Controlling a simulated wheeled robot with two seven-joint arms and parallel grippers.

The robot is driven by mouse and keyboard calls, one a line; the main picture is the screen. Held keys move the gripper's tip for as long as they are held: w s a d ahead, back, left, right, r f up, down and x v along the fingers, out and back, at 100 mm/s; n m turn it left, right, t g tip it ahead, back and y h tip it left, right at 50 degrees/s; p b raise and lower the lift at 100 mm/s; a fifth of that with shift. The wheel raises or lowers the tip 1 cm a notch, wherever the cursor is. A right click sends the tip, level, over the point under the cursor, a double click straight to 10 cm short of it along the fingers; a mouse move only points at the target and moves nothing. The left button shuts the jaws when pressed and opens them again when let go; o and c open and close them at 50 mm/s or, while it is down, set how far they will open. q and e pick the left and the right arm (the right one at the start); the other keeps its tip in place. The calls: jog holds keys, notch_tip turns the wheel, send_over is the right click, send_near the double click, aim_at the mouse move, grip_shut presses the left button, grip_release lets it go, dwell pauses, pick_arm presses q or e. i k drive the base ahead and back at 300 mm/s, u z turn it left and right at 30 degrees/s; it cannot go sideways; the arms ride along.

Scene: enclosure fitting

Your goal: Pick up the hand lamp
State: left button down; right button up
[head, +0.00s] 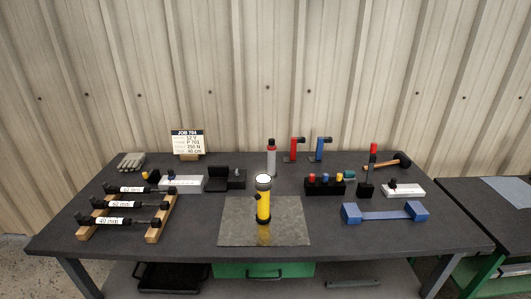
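The hand lamp (263,205) appears to be the yellow cylinder with a black collar and a pale round face at its upper end. It is at the middle of the workbench (330,242), on or over a grey metal plate (231,220). Neither of my grippers shows in the head view.
Left of the plate, several labelled black struts (125,204) lie on a wooden rack (158,222). A blue bar (385,215) with block ends lies to the right.

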aim_at(263, 183)
jog(key=z, duration=0.5)
jog(key=k, duration=0.55)
jog(key=z, duration=1.35)
jog(key=i, duration=0.8)
jog(key=u, duration=0.65)
jog(key=i, duration=0.45)
jog(key=u, duration=0.55)
